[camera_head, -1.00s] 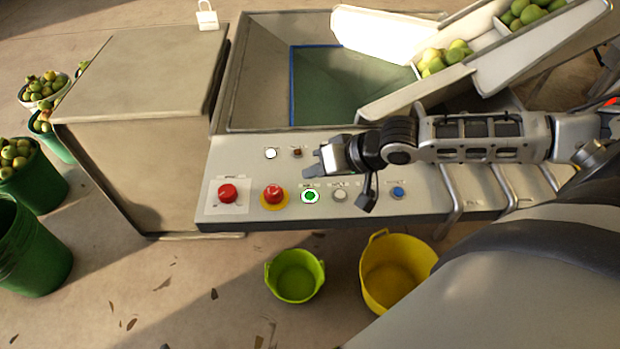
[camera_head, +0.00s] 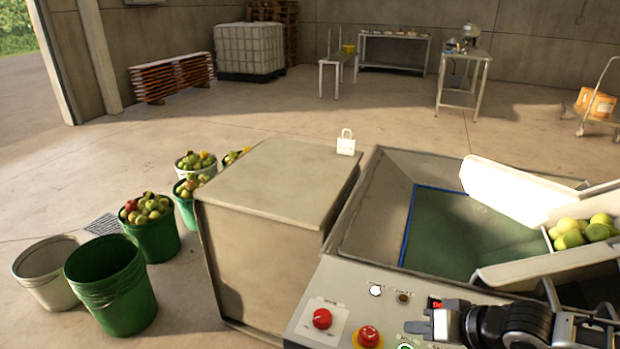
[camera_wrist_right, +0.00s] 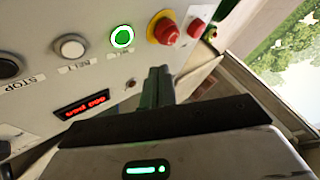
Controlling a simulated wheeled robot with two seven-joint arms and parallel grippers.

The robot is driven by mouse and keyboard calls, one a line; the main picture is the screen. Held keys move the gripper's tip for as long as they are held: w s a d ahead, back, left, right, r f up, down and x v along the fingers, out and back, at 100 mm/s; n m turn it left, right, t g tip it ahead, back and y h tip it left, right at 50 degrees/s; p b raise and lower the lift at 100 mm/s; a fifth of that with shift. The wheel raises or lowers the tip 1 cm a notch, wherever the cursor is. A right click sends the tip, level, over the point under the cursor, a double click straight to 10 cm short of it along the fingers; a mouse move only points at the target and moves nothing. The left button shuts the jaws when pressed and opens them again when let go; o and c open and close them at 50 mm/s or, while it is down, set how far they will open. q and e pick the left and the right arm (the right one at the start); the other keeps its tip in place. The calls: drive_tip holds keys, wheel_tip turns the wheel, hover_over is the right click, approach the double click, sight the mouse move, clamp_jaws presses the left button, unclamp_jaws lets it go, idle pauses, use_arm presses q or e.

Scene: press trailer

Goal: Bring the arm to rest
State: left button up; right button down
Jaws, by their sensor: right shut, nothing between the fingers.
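My right gripper (camera_head: 428,324) is over the control panel (camera_head: 340,273) at the lower right of the head view. Its fingers are shut and empty, and the arm comes in from the right edge. In the right wrist view the closed fingers (camera_wrist_right: 158,84) stand in front of the panel, below a lit green button (camera_wrist_right: 122,37). A white button (camera_wrist_right: 70,47) and a red emergency button (camera_wrist_right: 163,29) sit on either side of the green one. I cannot tell whether the fingers touch the panel. My left gripper is not in view.
A red display (camera_wrist_right: 82,106) shows on the panel. The hopper (camera_head: 385,200) and a chute with fruit (camera_head: 582,232) lie to the right. Fruit buckets (camera_head: 152,240) and empty buckets (camera_head: 110,290) stand left on open floor.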

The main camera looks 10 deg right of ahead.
drive_tip(key=s+a+f+n+t+y, duration=0.1)
drive_tip(key=s+a+f+n, duration=0.15)
drive_tip(key=a, duration=0.25)
drive_tip(key=s+a+f+n+t+y, duration=0.1)
drive_tip(key=s+a+f, duration=0.15)
drive_tip(key=a, duration=0.35)
drive_tip(key=s+f+n+h, duration=0.1)
drive_tip(key=s+f+h, duration=0.3)
drive_tip(key=s+f, duration=0.2)
drive_tip(key=shift+s+f+h, duration=0.15)
drive_tip(key=shift+s+h, duration=0.15)
drive_tip(key=shift+d+t, duration=0.1)
drive_tip(key=shift+t, duration=0.2)
